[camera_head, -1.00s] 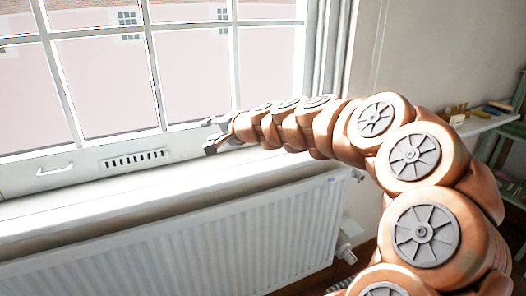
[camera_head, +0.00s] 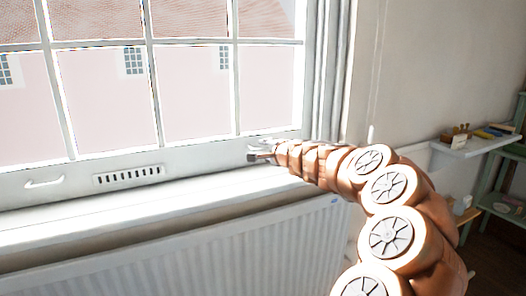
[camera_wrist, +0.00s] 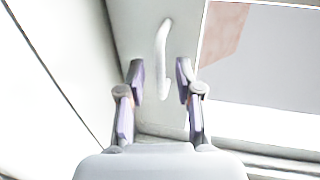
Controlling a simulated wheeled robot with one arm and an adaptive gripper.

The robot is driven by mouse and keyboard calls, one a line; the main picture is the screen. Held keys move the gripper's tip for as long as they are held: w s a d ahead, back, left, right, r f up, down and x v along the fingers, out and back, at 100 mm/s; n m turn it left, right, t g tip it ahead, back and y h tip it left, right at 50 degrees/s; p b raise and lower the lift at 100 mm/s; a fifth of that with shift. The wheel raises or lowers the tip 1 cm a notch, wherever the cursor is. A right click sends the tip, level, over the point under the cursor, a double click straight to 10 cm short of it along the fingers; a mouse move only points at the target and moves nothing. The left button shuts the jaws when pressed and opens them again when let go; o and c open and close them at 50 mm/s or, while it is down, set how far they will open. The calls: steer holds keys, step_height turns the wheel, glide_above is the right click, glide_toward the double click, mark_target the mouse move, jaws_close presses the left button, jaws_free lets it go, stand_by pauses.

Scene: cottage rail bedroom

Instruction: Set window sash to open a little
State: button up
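The white window sash (camera_head: 80,178) has several panes, and its bottom rail sits low by the sill; I see no clear gap under it. A pull handle (camera_head: 45,183) is on the rail's left part, with a slotted vent (camera_head: 128,175) beside it. My gripper (camera_head: 252,154) is at the rail's right part. In the wrist view my gripper (camera_wrist: 161,80) is open, fingers apart. A white handle (camera_wrist: 163,55) on the rail lies ahead, its near end between the fingertips in the picture. I cannot tell whether the fingers reach around it.
The white sill (camera_head: 130,205) runs below the sash, above a ribbed radiator (camera_head: 230,240). The window frame (camera_head: 325,70) rises just right of my gripper. A wall shelf with small objects (camera_head: 470,145) and a green shelf unit (camera_head: 500,195) stand farther right.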

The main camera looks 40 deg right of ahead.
steer(key=shift+x, duration=0.95)
jaws_close()
